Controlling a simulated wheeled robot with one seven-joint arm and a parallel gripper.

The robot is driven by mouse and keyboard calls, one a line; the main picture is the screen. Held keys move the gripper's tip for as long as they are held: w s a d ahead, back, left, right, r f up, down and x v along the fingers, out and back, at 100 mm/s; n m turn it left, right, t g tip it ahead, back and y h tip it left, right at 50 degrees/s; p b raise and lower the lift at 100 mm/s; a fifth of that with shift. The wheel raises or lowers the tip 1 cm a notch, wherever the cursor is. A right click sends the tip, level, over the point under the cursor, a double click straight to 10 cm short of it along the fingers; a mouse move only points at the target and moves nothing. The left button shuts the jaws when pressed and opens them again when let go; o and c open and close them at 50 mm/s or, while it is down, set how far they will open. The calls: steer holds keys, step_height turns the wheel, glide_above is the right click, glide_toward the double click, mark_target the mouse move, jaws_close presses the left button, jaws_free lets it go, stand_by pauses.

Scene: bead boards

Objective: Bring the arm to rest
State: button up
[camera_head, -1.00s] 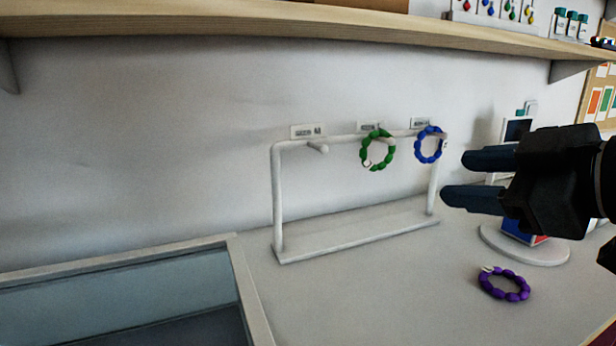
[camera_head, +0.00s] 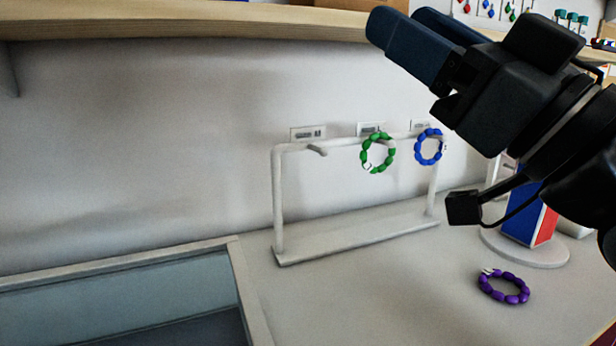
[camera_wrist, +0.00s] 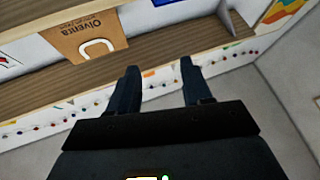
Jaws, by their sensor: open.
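My gripper (camera_head: 402,38) is raised at the upper right of the head view, in front of the shelf edge and above the rack. Its two dark fingers point up and left, and it is open and empty. In the wrist view the gripper (camera_wrist: 160,85) shows its fingers apart, with the shelf beyond them and nothing between them.
A white rack (camera_head: 350,240) carries a green bead ring (camera_head: 378,153) and a blue bead ring (camera_head: 428,147); its left peg is bare. A purple bead ring (camera_head: 503,287) lies on the table. A tray (camera_head: 250,290) is at left. The shelf (camera_head: 200,22) runs overhead.

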steer(key=s+d+f+m+t+h, duration=0.1)
steer(key=s+d+f+m+h, duration=0.15)
steer(key=f+m+h, duration=0.45)
steer(key=s+d+f+m+t+h, duration=0.2)
steer(key=s+f+m+h, duration=0.15)
steer(key=f, duration=0.55)
steer(key=s+d+f+m+t+h, duration=0.1)
steer(key=s+d+f+m+h, duration=0.15)
steer(key=f+m+h, duration=0.45)
steer(key=s+d+f+n+g, duration=0.2)
steer(key=s+f, duration=0.6)
steer(key=s, duration=0.4)
steer(key=s+d+f+n+g+y+p, duration=0.1)
steer(key=s+d+f+n+g, duration=0.2)
steer(key=s+f, duration=0.6)
steer(key=s+n+g, duration=0.1)
steer(key=s+n, duration=0.1)
steer(key=s, duration=0.1)
steer(key=shift+s+d+f+g, duration=0.15)
steer(key=shift+s+d+g, duration=0.15)
steer(key=shift+s+g, duration=0.1)
steer(key=shift+y, duration=0.25)
